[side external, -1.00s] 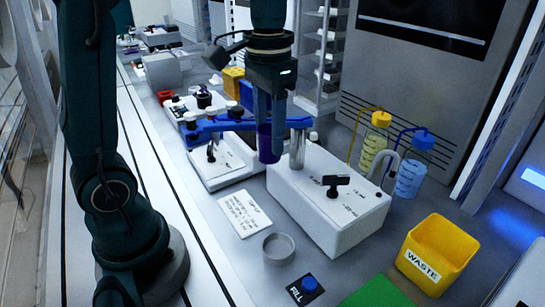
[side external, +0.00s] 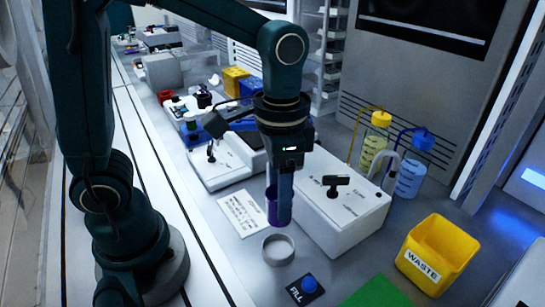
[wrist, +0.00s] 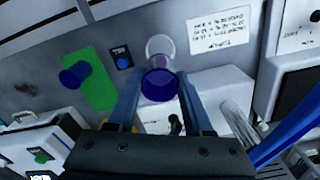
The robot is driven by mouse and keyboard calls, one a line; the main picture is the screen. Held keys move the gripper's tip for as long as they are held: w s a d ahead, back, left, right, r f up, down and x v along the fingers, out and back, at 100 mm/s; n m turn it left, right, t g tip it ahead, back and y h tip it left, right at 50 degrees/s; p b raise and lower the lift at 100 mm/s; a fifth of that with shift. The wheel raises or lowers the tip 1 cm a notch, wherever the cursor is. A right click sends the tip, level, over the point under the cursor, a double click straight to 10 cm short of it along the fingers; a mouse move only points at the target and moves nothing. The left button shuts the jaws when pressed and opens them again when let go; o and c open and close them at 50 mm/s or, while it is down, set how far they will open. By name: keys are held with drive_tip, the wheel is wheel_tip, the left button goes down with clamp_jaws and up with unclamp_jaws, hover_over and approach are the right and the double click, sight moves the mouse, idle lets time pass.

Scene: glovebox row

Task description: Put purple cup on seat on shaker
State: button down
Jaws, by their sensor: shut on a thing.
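My gripper (side external: 280,218) points down and is shut on the purple cup (side external: 271,203). The cup looks upright and partly hidden behind a finger in the side view. In the wrist view the cup (wrist: 161,87) sits between the two fingertips. A round grey ring-shaped holder (side external: 279,249) stands on the bench just below and in front of the cup in the picture. It also shows past the cup in the wrist view (wrist: 159,44). The cup appears above the bench and apart from the ring. I cannot tell which part is the shaker's seat.
A white box with a black knob (side external: 336,183) stands close right of my gripper. A printed card (side external: 241,212) lies left. A FILL button (side external: 308,284), green mat (side external: 378,293) and yellow WASTE bin (side external: 437,252) are in front.

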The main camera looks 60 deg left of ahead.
wheel_tip(320, 180, down, 8)
drive_tip(key=shift+f, duration=0.25)
drive_tip(key=shift+f, duration=0.1)
idle(0.4)
drive_tip(key=shift+c, duration=1.5)
unclamp_jaws()
drive_tip(key=shift+f, duration=0.1)
